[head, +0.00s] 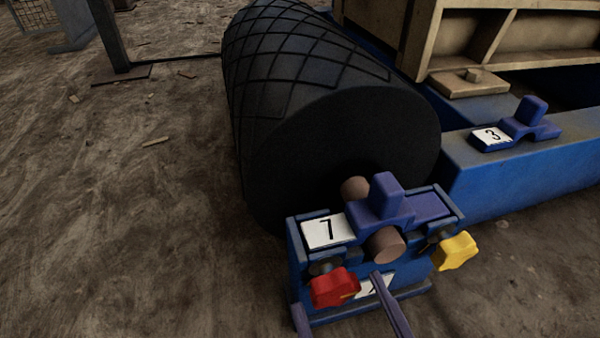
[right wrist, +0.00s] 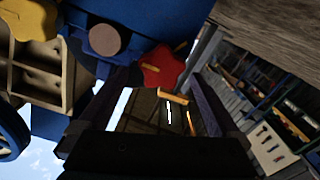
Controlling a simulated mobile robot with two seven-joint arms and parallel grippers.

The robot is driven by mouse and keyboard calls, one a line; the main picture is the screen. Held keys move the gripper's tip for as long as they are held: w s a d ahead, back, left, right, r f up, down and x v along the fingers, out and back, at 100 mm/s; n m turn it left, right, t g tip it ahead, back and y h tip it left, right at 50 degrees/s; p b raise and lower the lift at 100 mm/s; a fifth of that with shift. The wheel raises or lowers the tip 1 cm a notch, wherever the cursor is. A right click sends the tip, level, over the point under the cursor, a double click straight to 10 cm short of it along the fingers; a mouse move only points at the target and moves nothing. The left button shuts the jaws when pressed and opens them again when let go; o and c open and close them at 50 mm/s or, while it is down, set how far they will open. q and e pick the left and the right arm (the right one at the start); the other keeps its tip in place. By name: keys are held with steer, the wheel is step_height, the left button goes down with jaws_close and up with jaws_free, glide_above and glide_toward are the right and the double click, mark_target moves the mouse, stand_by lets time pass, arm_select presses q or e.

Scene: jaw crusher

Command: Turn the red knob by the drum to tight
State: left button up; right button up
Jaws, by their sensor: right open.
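The red knob (head: 333,288) is a lobed handle with a small yellow mark, low on the left front of the blue bearing block (head: 300,262) at the drum's near end. The black drum (head: 330,130) lies behind it. My right gripper (head: 338,292) is open, with one slim purple finger on each side of the red knob in the head view. In the right wrist view the red knob (right wrist: 163,67) shows between the fingertips, near their far ends; I see no clear contact. My left gripper is not in view.
A yellow knob (head: 455,250) sits on the block's right side. A purple clamp (head: 382,203) and a plate marked 7 (head: 328,231) are on top. A blue beam (head: 520,170) with a plate marked 3 (head: 491,137) runs at right. The ground at left (head: 130,220) is open.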

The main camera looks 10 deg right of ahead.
steer(key=shift+w+a, duration=0.25)
steer(key=shift+w, duration=0.75)
steer(key=shift+s+d, duration=0.2)
steer(key=shift+d, duration=0.1)
steer(key=shift+w+a, duration=0.2)
steer(key=c, duration=0.5)
steer(key=shift+d, duration=0.1)
steer(key=c, duration=0.9)
